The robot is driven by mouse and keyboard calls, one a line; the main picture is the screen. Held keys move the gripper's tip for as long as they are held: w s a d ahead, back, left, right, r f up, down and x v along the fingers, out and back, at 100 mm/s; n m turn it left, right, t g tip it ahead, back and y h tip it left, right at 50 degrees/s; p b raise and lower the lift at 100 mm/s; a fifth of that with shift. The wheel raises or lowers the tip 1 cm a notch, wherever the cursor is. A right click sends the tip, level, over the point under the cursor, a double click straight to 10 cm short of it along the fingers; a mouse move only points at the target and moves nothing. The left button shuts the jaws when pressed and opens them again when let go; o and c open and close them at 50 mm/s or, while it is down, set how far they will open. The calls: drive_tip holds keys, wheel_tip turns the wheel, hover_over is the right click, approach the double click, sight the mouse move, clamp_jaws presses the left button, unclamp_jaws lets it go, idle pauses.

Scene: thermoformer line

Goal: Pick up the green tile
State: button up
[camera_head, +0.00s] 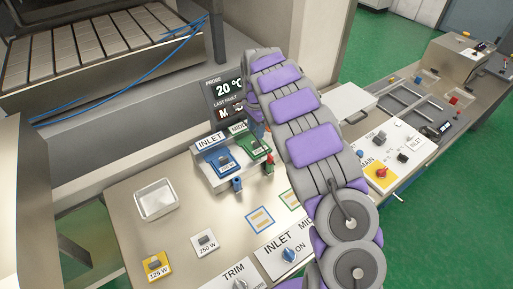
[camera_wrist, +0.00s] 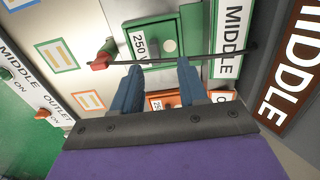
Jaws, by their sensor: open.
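The green tile (camera_wrist: 156,30), with a "250 W" label and a grey knob, sits in a green holder (camera_wrist: 192,38) marked MIDDLE in the wrist view. In the head view the green tile (camera_head: 254,146) lies right of a blue tile, partly beside my arm. My gripper (camera_wrist: 157,70) is open. Its two blue fingers point at the lower edge of the green holder, one on each side of the tile's centre in the picture. Nothing shows held between them. I cannot tell how far the fingertips are above the tile. My gripper is mostly hidden behind my arm in the head view.
A red-ended lever (camera_wrist: 102,60) with a dark rod crosses just beyond my fingertips.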

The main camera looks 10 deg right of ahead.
sight(257, 141)
drive_tip(key=shift+s+f+b, duration=0.15)
drive_tip(key=shift+f+b, duration=0.05)
drive_tip(key=shift+f, duration=1.15)
drive_tip(key=shift+s+f+b, duration=0.15)
drive_tip(key=shift+f, duration=1.2)
drive_tip(key=shift+r, duration=0.1)
drive_tip(key=shift+c, duration=0.4)
clamp_jaws()
